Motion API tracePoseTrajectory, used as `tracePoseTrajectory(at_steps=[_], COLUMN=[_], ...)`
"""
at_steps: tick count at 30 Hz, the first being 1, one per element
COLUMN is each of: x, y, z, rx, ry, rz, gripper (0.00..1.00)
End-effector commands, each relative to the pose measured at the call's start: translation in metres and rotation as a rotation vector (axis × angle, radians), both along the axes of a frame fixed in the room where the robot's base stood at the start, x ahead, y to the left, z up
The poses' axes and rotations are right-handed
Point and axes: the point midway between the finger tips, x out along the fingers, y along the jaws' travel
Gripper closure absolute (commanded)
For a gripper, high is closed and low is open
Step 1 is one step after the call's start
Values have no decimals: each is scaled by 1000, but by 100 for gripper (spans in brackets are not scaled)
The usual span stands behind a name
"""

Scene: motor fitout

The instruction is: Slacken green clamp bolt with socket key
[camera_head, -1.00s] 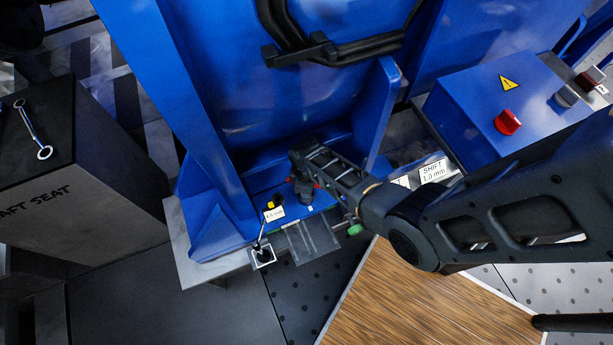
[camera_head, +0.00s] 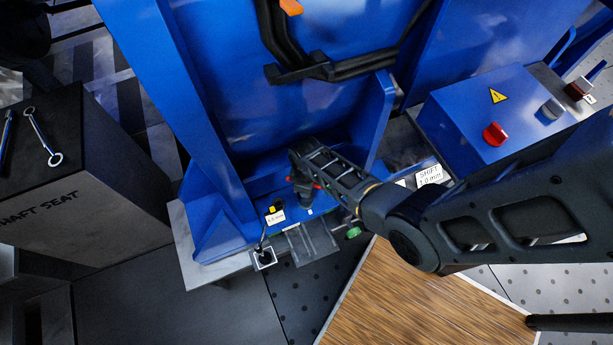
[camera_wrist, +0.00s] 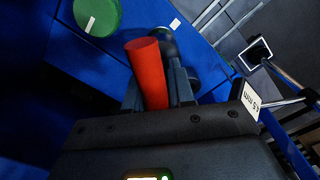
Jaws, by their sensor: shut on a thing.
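My gripper (camera_wrist: 150,92) is shut on a red cylinder (camera_wrist: 147,65), probably the handle of the socket key. A dark rounded part (camera_wrist: 166,40) shows just beyond it; whether it belongs to the key is unclear. The green clamp bolt (camera_wrist: 97,14) shows as a round green head with a white line at the upper left of the wrist view, apart from the red cylinder. In the head view the green bolt (camera_head: 353,232) is right of and nearer than my gripper (camera_head: 304,196), which is low at the blue frame's foot. The key's working end is not clearly seen.
A label plate (camera_head: 276,217) and a small square-framed part (camera_head: 263,258) stand left of my gripper. A clear plate (camera_head: 314,242) lies in front. A blue control box (camera_head: 500,115) with a red knob is at right. A dark block (camera_head: 80,190) with wrenches is at left.

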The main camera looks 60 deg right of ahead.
Motion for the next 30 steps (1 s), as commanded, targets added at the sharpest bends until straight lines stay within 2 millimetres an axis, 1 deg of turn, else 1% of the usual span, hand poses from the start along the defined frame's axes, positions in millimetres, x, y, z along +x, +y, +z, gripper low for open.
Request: tracePoseTrajectory(at_steps=[1,19,30], x=[1,1,1], y=[0,0,0], z=[6,37,38], rx=[-1,-1,-1], ry=[-1,-1,-1], rz=[0,0,0], gripper=[100,100,100])
